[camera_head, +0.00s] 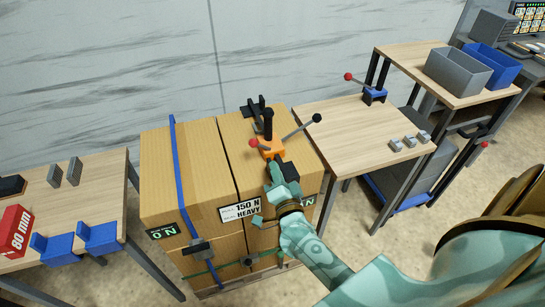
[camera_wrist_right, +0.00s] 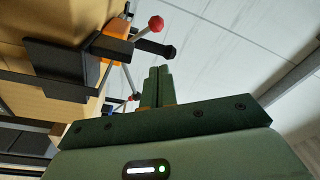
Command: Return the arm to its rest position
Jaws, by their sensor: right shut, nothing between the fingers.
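My right arm (camera_head: 310,250) is teal and reaches up from the lower right in the head view. My right gripper (camera_head: 277,172) is in front of the cardboard boxes, close to an orange device (camera_head: 268,147) with levers on top of them. In the right wrist view my gripper's fingers (camera_wrist_right: 158,85) are together and hold nothing. A red-knobbed lever (camera_wrist_right: 156,23) and the orange device (camera_wrist_right: 118,28) show beyond them at the upper left. I cannot tell whether the gripper touches anything. My left gripper is not in view.
Strapped cardboard boxes (camera_head: 180,190) stand on a pallet. A table with blue bins (camera_head: 52,249) and a red 80 mm block (camera_head: 14,232) is at left. A table with small grey blocks (camera_head: 410,141) and a higher table with grey and blue crates (camera_head: 458,72) are at right.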

